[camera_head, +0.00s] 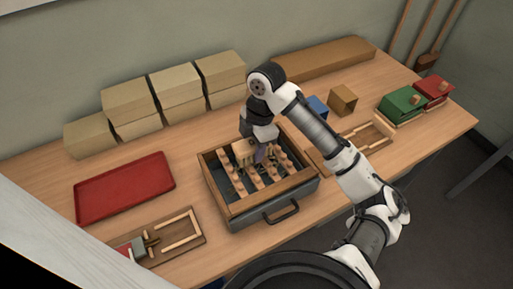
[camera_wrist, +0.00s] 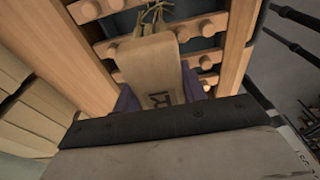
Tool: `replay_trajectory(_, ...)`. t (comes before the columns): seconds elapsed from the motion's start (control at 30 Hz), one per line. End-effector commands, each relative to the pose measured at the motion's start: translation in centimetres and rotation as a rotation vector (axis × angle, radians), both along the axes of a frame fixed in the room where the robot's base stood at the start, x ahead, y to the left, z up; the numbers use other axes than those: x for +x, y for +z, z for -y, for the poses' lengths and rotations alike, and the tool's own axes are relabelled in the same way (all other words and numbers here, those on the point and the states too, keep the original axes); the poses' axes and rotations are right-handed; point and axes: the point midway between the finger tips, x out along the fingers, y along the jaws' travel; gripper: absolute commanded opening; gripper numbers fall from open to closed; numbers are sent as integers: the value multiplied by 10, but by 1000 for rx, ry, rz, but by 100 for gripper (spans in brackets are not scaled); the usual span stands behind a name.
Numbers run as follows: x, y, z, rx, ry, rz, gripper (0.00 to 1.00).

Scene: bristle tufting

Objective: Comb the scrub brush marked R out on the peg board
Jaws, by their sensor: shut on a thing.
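My gripper (camera_head: 258,152) is over the wooden box that holds the peg board, its jaws shut on the scrub brush (camera_head: 243,152). In the wrist view the brush (camera_wrist: 152,68) is a pale wooden block with a dark letter R, held between purple fingertips (camera_wrist: 160,98). Some tan bristles (camera_wrist: 152,14) show past its far end, among the pegs. The peg board (camera_head: 268,172) has several rows of round pegs on wooden bars inside the drawer-like box (camera_head: 245,207). Whether the brush touches the pegs is hard to tell.
A red tray (camera_head: 125,188) lies left of the box. A wooden fixture (camera_head: 175,235) with a clamp sits front left, another (camera_head: 365,140) at right. Stacked tan blocks (camera_head: 130,100) line the back. Green (camera_head: 402,103) and red (camera_head: 433,90) boxes stand at far right.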

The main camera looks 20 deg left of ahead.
Motion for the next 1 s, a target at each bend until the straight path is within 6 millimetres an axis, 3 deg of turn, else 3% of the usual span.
replay_trajectory(0.33, 17, -2, -23, 0, 0, 0, 23)
replay_trajectory(0.57, 21, -2, -28, 1, 0, -1, 23)
replay_trajectory(1.0, 21, 31, -27, 0, 1, 2, 23)
